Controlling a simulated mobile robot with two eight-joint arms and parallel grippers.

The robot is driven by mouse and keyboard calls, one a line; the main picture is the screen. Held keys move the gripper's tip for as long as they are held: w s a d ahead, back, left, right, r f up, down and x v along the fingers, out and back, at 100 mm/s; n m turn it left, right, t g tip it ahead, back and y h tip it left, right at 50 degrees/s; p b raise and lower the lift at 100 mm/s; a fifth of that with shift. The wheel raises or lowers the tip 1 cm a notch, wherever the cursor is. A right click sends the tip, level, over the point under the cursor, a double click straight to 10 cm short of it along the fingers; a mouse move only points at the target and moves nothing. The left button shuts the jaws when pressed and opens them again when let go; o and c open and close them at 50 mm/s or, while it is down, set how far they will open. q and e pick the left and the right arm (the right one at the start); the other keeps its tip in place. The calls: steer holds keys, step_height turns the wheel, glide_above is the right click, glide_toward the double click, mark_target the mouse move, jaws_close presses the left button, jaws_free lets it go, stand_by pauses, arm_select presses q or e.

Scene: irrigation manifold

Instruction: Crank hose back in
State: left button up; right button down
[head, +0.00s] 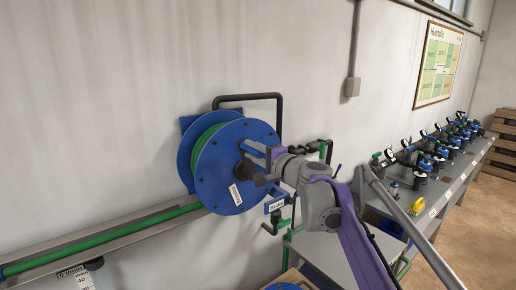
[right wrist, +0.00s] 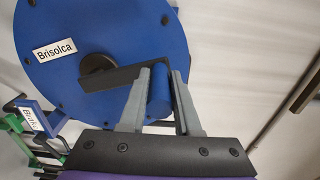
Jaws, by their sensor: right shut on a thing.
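The hose reel (head: 225,185) is a blue drum on the white wall, with green hose (head: 203,143) wound between its two discs. A green hose length (head: 110,245) also lies along a grey rail at the left. In the right wrist view the reel's front disc (right wrist: 100,25) shows a "Brisolca" label. A dark crank arm (right wrist: 122,76) runs from its hub to a blue handle (right wrist: 158,92). My right gripper (head: 258,163) is in front of the disc, its two grey fingers shut around the blue handle. The fingers hide part of the crank in the head view. My left gripper is not in view.
A black bar frame (head: 250,97) stands above the reel. Below and right of it are a small blue sign (head: 276,204) and a green-handled valve. A long grey bench (head: 440,195) with several blue and black valve units runs along the wall at right.

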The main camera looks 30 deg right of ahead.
steer(key=shift+d+f, duration=0.1)
steer(key=c, duration=1.6)
jaws_free()
steer(key=a, duration=0.1)
steer(key=a+f, duration=0.1)
steer(key=a, duration=0.1)
steer(key=a+f, duration=0.1)
steer(key=shift+s+a+f, duration=0.25)
steer(key=c, duration=1.6)
jaws_free()
steer(key=shift+d, duration=0.1)
steer(key=c, duration=1.6)
jaws_free()
steer(key=c, duration=1.6)
jaws_free()
steer(key=a+f, duration=0.2)
steer(key=f, duration=0.1)
steer(key=shift+s+a, duration=0.1)
steer(key=shift+a, duration=0.05)
steer(key=c, duration=1.6)
jaws_free()
steer(key=shift+a+f, duration=0.15)
steer(key=shift+f, duration=0.35)
steer(key=c, duration=1.6)
jaws_free()
